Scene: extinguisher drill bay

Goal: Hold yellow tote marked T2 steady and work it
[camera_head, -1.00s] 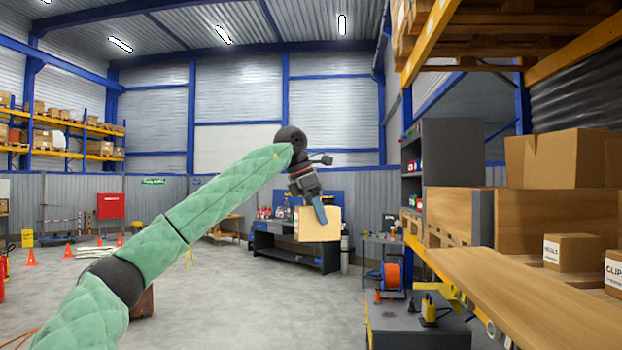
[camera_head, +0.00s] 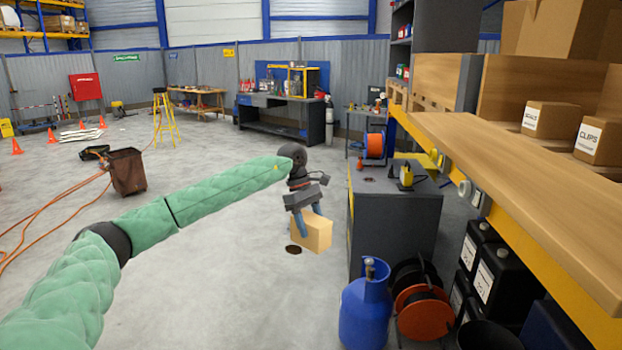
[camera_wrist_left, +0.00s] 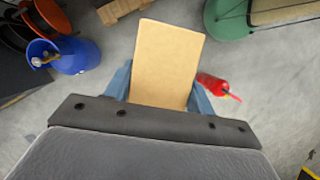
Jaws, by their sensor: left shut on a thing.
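My left gripper (camera_head: 305,219) is shut on a plain pale yellow-tan box (camera_head: 316,235), in front of me and left of the grey cabinet. In the left wrist view the box (camera_wrist_left: 165,65) sits between the two blue fingers of the gripper (camera_wrist_left: 160,92). No T2 mark shows on the faces I see, so I cannot tell whether it is the tote. It appears held clear of the floor, with a dark round spot beside it in the picture. My right gripper is not in view.
A grey cabinet (camera_head: 392,225), a blue gas cylinder (camera_head: 366,308) and an orange cable reel (camera_head: 424,313) stand right of the box. A wooden shelf (camera_head: 520,150) juts in at right. A brown bin (camera_head: 127,172) stands left. The floor (camera_head: 215,260) between is open.

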